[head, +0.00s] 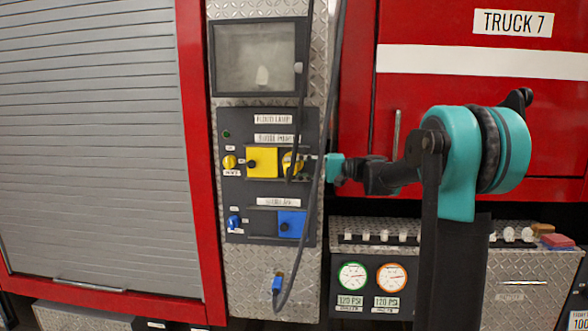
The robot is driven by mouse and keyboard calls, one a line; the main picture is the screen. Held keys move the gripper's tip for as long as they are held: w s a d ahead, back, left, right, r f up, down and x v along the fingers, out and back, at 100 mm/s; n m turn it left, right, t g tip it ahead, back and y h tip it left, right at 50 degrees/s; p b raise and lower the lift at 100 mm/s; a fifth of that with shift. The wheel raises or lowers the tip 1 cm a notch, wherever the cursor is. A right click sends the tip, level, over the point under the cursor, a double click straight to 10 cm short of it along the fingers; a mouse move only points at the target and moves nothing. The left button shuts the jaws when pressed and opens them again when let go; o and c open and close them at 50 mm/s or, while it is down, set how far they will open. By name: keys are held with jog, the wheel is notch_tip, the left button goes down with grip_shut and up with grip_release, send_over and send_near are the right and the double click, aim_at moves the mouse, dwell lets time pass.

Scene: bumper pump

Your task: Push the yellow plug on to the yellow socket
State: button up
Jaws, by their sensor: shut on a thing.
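The yellow socket (262,161) is a square yellow plate with a dark hole on the dark control panel. The yellow plug (288,158) shows as a small yellow round part just right of the socket, partly hidden by dark fingers and cable. My gripper (296,166) reaches in from the right and is shut on the plug. The plug looks apart from the hole, to its right. Its depth from the panel cannot be told.
Dark cables (317,140) hang down past my gripper. A blue plug (277,284) hangs low on the metal plate. A blue socket (291,223) sits below the yellow one. A yellow knob (229,162) and a blue knob (234,222) stick out at left.

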jog(key=shift+w, duration=0.25)
jog(key=o, duration=1.1)
jog(key=shift+o, duration=0.2)
jog(key=d, duration=1.2)
jog(key=s+f+m+t+h, duration=0.1)
jog(key=s+f+h, duration=0.3)
jog(key=s+f, duration=0.5)
jog(key=s+f+h, duration=0.4)
jog(key=f, duration=0.9)
jog(key=s+d+f+n+t+h, duration=0.1)
jog(key=s+d+f+t+h, duration=0.1)
jog(key=s+d+f+h, duration=0.8)
jog(key=s+d+f, duration=0.3)
jog(key=s+f, duration=0.2)
jog(key=f, duration=0.2)
jog(key=shift+s+t, duration=0.4)
